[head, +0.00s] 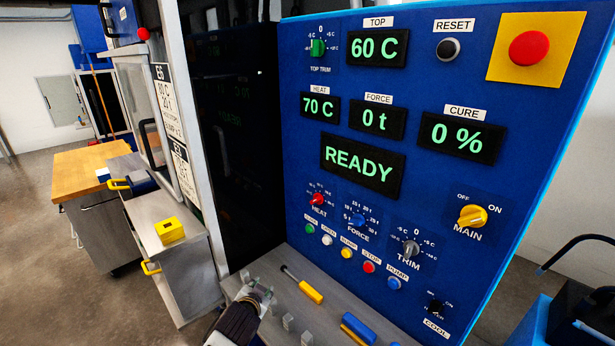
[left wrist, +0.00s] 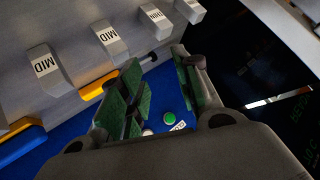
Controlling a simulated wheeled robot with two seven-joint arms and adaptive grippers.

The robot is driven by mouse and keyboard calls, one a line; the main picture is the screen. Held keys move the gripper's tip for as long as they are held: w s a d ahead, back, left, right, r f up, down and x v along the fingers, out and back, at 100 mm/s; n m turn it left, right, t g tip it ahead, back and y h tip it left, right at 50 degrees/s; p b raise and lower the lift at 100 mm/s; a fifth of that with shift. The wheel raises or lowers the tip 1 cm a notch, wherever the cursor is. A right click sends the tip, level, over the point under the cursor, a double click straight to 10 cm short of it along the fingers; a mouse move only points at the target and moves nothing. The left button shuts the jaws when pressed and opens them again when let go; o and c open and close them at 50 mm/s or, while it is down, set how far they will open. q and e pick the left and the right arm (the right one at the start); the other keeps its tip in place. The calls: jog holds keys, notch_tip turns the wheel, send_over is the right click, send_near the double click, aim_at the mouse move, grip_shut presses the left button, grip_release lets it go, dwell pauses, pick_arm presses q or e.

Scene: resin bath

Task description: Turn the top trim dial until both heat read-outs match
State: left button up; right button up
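The green top trim dial (head: 317,47) is at the upper left of the blue control panel (head: 470,90). The TOP read-out (head: 377,47) beside it shows 60 C. The HEAT read-out (head: 319,107) below shows 70 C. My left gripper (head: 257,285) is low at the panel's lower left, above the metal ledge, well below the dial. In the left wrist view its fingers (left wrist: 158,100) are apart with nothing between them; a green button (left wrist: 170,118) shows beyond. My right gripper is not in view.
Lower knobs are red HEAT (head: 317,200), blue FORCE (head: 357,220), grey TRIM (head: 410,248) and yellow MAIN (head: 471,216). A red emergency button (head: 529,47) is at upper right. A yellow-handled tool (head: 309,291) and several grey blocks are on the ledge.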

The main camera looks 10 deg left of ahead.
pick_arm(q)
jog(key=w+d+r+m+t+h, duration=0.1)
jog(key=w+r+m+t, duration=0.35)
jog(key=r, duration=0.95)
jog(key=w+d+r+m+t+h, duration=0.15)
jog(key=w+r+t, duration=0.55)
jog(key=r, duration=0.8)
jog(key=s+d+r+m+g+h, duration=0.1)
jog(key=d+r+m+g+h, duration=0.35)
jog(key=r+m+h, duration=0.7)
jog(key=s+d+r+m+g+h, duration=0.25)
jog(key=d+r+m+h, duration=0.4)
jog(key=r+m, duration=0.9)
jog(key=w+a+r+m+y, duration=0.1)
jog(key=a+r+m+y, duration=0.4)
jog(key=a+r+y, duration=0.3)
jog(key=a+r, duration=0.1)
jog(key=a, duration=0.2)
jog(key=shift+w+a+r+m+y, duration=0.15)
jog(key=shift+w+r+m+y, duration=0.05)
jog(key=shift+w+m+y, duration=0.15)
jog(key=shift+w, duration=0.1)
